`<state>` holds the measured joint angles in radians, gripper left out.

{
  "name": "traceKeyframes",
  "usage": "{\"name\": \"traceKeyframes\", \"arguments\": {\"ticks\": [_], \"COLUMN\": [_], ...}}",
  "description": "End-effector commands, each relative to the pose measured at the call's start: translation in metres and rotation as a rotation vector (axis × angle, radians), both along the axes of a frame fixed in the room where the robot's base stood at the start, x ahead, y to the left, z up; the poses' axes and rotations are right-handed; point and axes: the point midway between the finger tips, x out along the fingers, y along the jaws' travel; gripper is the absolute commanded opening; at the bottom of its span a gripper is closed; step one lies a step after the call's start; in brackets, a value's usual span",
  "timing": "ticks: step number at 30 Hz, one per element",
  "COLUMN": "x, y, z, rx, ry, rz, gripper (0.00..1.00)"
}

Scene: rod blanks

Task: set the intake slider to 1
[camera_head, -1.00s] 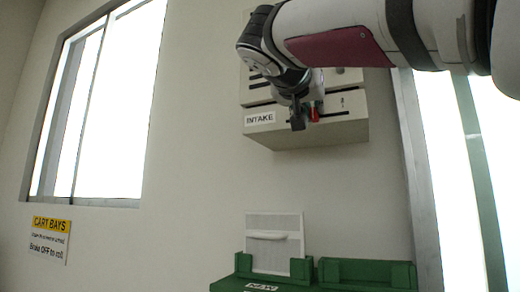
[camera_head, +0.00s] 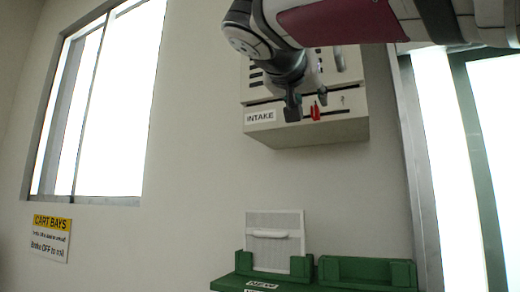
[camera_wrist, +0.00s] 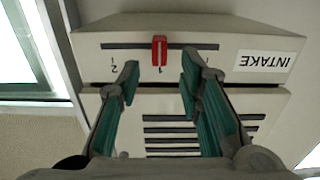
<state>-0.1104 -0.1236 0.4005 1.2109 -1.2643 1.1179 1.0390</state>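The intake slider is a red knob (camera_wrist: 160,50) in a dark horizontal slot on a pale wall box (camera_wrist: 238,42) labelled INTAKE. The wrist view shows the box upside down. The knob stands about mid-slot, in line with the middle mark, which looks like 1; a mark like 2 is at left there, and a right-hand mark is partly hidden by a finger. My gripper (camera_wrist: 160,68) is open, its green-padded fingers either side of the knob with gaps to both. In the head view, the knob (camera_head: 315,112) shows beside my gripper (camera_head: 306,106).
Green trays (camera_head: 366,274) sit below the box, one holding a white panel (camera_head: 274,242). A window (camera_head: 100,110) and a CART BAYS sign (camera_head: 51,238) are at left. A bright framed opening (camera_head: 455,170) is at right.

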Motion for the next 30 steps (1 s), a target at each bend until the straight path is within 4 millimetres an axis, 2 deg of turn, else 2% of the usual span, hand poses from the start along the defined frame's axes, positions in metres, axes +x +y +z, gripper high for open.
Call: {"name": "traceKeyframes", "arguments": {"ticks": [6, 12, 18, 30], "x": [-0.04, -0.065, -0.073, -0.074], "y": [0.024, 0.037, 0.043, 0.042], "z": [0.001, 0.001, 0.0, 0.0], "rx": [-0.002, -0.002, -0.001, -0.001], "ry": [-0.001, -0.001, 0.001, 0.001], "rz": [0.003, 0.001, 0.0, 0.0], "gripper": [0.33, 0.33, 0.33, 0.33]}}
